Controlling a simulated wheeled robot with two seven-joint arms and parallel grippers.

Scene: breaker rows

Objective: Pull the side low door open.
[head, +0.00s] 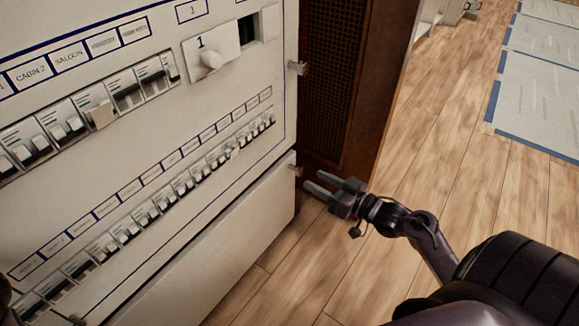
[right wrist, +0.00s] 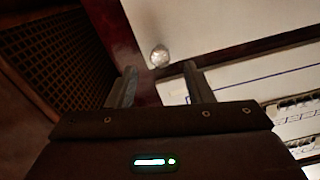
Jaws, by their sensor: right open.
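The low door (head: 225,245) is a plain white panel below the lower breaker row in the head view, and looks closed. A small metallic knob (head: 295,171) sits at its upper right edge. My right gripper (head: 313,180) is open and empty, just right of the knob, with its fingers pointing toward the panel. In the right wrist view a round, shiny knob (right wrist: 160,56) shows between and just beyond the two open fingertips (right wrist: 160,67), and does not look gripped. My left gripper cannot be made out.
The white panel carries breaker rows (head: 140,215), a large switch plate (head: 212,55) and a second metallic knob (head: 298,68) higher up. A brown cabinet side with a mesh grille (head: 331,75) stands right of the panel.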

